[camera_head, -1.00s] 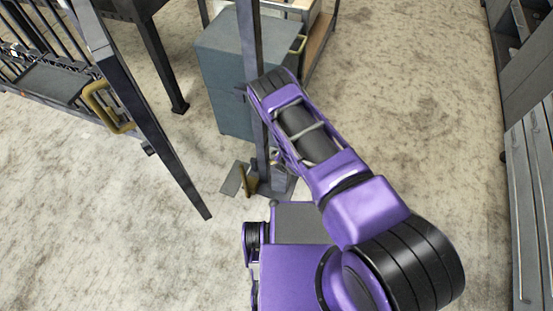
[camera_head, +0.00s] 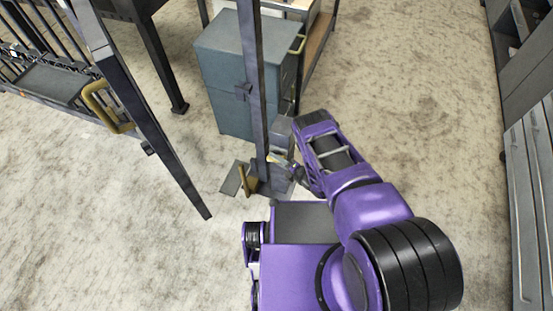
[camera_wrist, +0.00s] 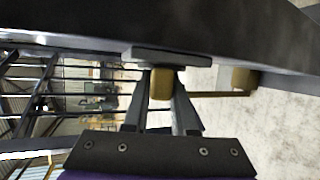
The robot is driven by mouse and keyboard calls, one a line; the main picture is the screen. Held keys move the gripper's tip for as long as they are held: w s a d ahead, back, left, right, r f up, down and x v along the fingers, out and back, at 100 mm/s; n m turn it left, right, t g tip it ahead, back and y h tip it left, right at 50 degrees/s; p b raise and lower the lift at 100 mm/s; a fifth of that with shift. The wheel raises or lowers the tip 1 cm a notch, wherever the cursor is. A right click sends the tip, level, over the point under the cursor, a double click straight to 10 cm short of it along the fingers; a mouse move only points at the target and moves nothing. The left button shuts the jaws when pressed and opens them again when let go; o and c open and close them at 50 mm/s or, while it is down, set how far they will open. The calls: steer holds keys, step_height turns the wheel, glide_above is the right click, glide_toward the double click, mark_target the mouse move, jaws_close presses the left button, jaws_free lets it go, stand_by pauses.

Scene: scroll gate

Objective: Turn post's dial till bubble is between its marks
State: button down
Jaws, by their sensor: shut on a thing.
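The dark post (camera_head: 253,90) stands upright in the middle of the head view. My gripper (camera_head: 276,161) is low beside the post, on its right, and small in that view. In the wrist view my gripper (camera_wrist: 160,108) has its two grey fingers around a brass-coloured knob (camera_wrist: 161,84) under a grey plate (camera_wrist: 180,56). The fingers are shut on this knob. I cannot tell for sure whether it is the dial. The bubble and its marks do not show in either view.
A gate (camera_head: 135,110) with a brass handle (camera_head: 100,105) stands left of the post. A grey-blue cabinet (camera_head: 222,65) is behind the post. Another brass handle (camera_head: 244,181) is at the post's foot. Open floor (camera_head: 400,120) lies to the right.

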steer(key=shift+t+y, duration=0.3)
steer(key=shift+y, duration=0.1)
stand_by(0.3)
steer(key=c, duration=0.7)
jaws_free()
